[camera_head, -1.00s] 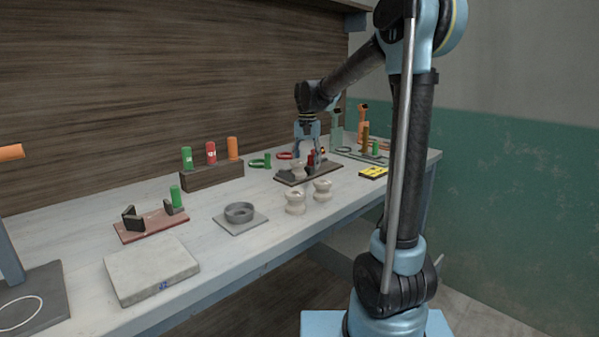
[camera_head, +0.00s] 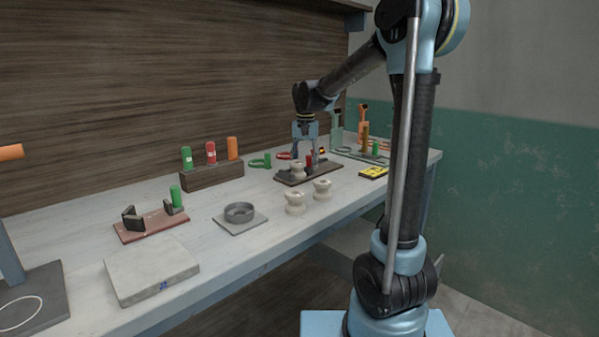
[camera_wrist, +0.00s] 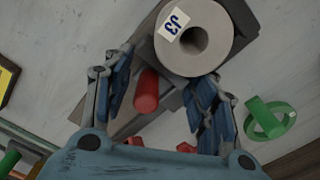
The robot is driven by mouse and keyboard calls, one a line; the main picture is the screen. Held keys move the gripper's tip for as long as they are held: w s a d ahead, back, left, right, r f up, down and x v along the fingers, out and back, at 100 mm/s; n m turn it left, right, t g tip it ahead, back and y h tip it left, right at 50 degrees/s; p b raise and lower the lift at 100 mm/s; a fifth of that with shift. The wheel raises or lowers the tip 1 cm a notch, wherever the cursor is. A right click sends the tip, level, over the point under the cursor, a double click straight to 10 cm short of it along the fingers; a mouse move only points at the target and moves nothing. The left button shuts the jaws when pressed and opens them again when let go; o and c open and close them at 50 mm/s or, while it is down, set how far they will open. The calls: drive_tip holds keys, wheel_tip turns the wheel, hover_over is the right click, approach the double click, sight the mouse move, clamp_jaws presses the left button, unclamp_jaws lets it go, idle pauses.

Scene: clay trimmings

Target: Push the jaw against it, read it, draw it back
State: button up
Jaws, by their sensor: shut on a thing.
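A dark fixture (camera_head: 290,179) lies on the far part of the bench. A pale ceramic spool (camera_head: 297,170) stands in it; in the wrist view this spool (camera_wrist: 222,40) has a bore and a label reading J3. The fixture's jaw has a red handle (camera_wrist: 147,92), also visible in the head view (camera_head: 309,160). My gripper (camera_head: 306,154) is over the fixture, shut on the red-handled jaw beside the spool. In the wrist view the handle lies between my fingers (camera_wrist: 166,100), nearer the left one. Whether the jaw touches the spool is unclear.
A rack (camera_head: 212,176) of coloured cylinders and a grey ring (camera_head: 240,212) are left.

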drive_tip(key=shift+s+a, duration=0.1)
drive_tip(key=shift+s, duration=0.3)
idle(1.9)
drive_tip(key=o, duration=1.3)
drive_tip(key=shift+c, duration=0.2)
drive_tip(key=shift+w+a+r, duration=0.1)
drive_tip(key=shift+r, duration=0.05)
drive_tip(key=shift+r, duration=3.4)
